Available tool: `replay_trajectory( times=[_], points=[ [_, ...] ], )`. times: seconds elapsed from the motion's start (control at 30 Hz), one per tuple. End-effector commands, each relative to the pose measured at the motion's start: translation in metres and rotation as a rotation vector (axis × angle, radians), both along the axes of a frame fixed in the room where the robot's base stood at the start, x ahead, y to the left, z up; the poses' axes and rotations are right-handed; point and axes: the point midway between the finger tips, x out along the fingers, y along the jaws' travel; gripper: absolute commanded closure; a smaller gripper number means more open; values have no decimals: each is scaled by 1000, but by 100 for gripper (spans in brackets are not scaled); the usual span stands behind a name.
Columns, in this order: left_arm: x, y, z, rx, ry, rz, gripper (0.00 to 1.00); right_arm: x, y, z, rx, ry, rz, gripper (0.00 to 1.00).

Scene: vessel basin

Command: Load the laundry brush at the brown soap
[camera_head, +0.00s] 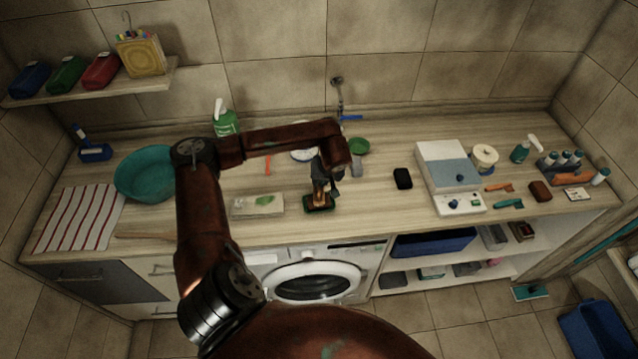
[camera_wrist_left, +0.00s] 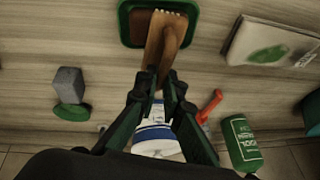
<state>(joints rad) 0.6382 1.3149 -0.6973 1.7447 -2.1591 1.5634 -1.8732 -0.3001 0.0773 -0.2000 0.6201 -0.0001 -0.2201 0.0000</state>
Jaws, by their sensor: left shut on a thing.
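My left gripper (camera_head: 322,182) is over the worktop, pointing down, and it also shows in the left wrist view (camera_wrist_left: 160,82). It is shut on the wooden handle of the laundry brush (camera_wrist_left: 164,40). The brown soap (camera_wrist_left: 138,24) lies in a green dish (camera_wrist_left: 127,34), and the brush's far end is over the soap and part of the dish. Whether the bristles touch the soap cannot be told. In the head view the green dish (camera_head: 320,209) sits near the front edge, directly below the gripper, which hides part of it. My right gripper is not in view.
A pale slab with a green patch (camera_head: 258,205) lies left of the dish. A grey block (camera_head: 356,166) and green round dish (camera_head: 359,146) stand behind right. A teal basin (camera_head: 145,176) is at left, a black object (camera_head: 402,178) at right.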

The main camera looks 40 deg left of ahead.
Motion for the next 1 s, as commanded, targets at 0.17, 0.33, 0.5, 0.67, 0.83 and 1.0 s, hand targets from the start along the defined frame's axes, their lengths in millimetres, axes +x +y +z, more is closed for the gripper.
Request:
replay_trajectory(
  times=[0.17, 0.33, 0.5, 0.67, 0.83, 1.0],
  points=[
    [0, 0, 16, 1, -1, 1, 100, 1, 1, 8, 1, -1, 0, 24],
    [0, 0, 30, 1, -2, 1, 100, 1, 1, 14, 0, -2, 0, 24],
    [0, 0, 43, 1, -1, 1, 100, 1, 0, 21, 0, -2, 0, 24],
    [0, 1, 53, 1, 0, 1, 100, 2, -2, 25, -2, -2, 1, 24],
    [0, 0, 53, 1, 0, 1, 100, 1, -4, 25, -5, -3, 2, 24],
    [0, -1, 52, 0, -1, -2, 100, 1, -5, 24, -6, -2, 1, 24]
  ],
)
